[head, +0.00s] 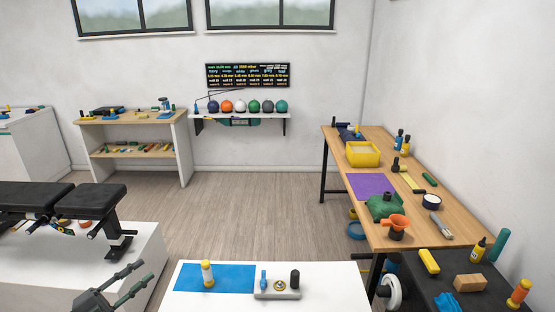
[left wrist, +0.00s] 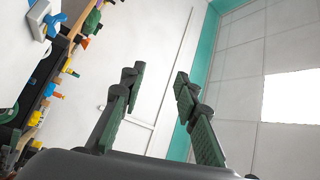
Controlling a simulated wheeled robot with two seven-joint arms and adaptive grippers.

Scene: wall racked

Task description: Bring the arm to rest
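My left gripper (head: 128,283) shows at the bottom left of the head view, in front of the white bench block. Its two dark fingers with green pads are spread apart. In the left wrist view the gripper (left wrist: 160,85) is open and empty, with only wall and ceiling behind it. My right gripper is in neither view.
A white table (head: 335,280) with a blue mat (head: 185,278) stands right of my left gripper. A weight bench (head: 90,200) is behind it on the left. A long wooden table (head: 400,235) runs along the right wall. The wooden floor (head: 250,215) between is clear.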

